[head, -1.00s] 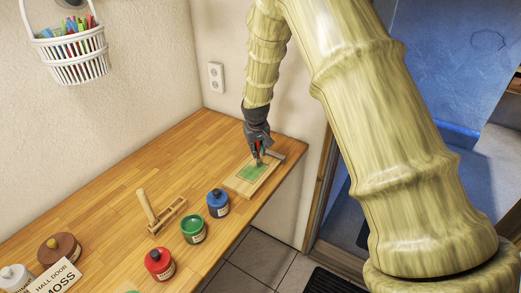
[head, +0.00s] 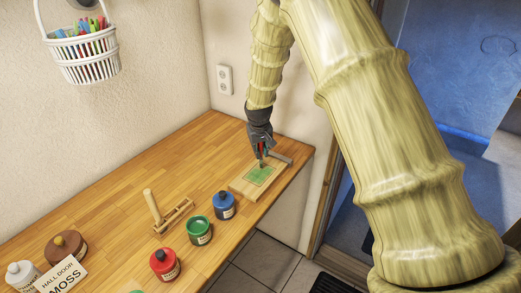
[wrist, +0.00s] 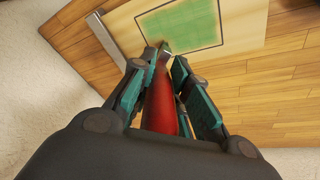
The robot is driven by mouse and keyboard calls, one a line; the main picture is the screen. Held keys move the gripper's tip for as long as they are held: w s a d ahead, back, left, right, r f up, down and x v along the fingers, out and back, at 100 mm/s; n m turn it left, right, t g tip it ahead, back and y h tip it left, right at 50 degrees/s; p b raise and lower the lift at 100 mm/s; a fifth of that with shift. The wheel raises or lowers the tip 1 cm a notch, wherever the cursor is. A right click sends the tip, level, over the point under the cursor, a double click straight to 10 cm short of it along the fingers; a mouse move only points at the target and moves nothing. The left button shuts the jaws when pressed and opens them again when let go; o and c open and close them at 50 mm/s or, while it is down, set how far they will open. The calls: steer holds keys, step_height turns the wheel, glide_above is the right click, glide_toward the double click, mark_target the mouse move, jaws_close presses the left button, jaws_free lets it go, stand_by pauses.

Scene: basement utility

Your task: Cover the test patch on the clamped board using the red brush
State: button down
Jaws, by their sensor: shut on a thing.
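My gripper (head: 262,150) is shut on the red brush (wrist: 161,103), whose red handle lies between the teal-lined fingers in the wrist view. The brush tip points down at the board (head: 240,188), near a corner of the test patch (head: 262,174). Whether the bristles touch the board I cannot tell. In the wrist view the patch (wrist: 184,25) is a green rectangle with a darker border on the pale board (wrist: 250,30). Green covers most of the patch seen there. A grey clamp (head: 279,158) is at the board's far right edge.
Blue (head: 223,206), green (head: 198,231) and red (head: 164,264) jars stand along the table's front edge. A pen basket (head: 84,55) hangs on the wall.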

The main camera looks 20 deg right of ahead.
steer(key=shift+d, duration=0.15)
stand_by(0.4)
steer(key=shift+w+d, duration=0.35)
steer(key=shift+w, duration=0.05)
stand_by(1.2)
steer(key=shift+s+a, duration=0.1)
steer(key=shift+s, duration=0.05)
steer(key=shift+s+a, duration=0.65)
steer(key=shift+a, duration=0.25)
steer(key=shift+w+d, duration=0.1)
steer(key=shift+d, duration=0.05)
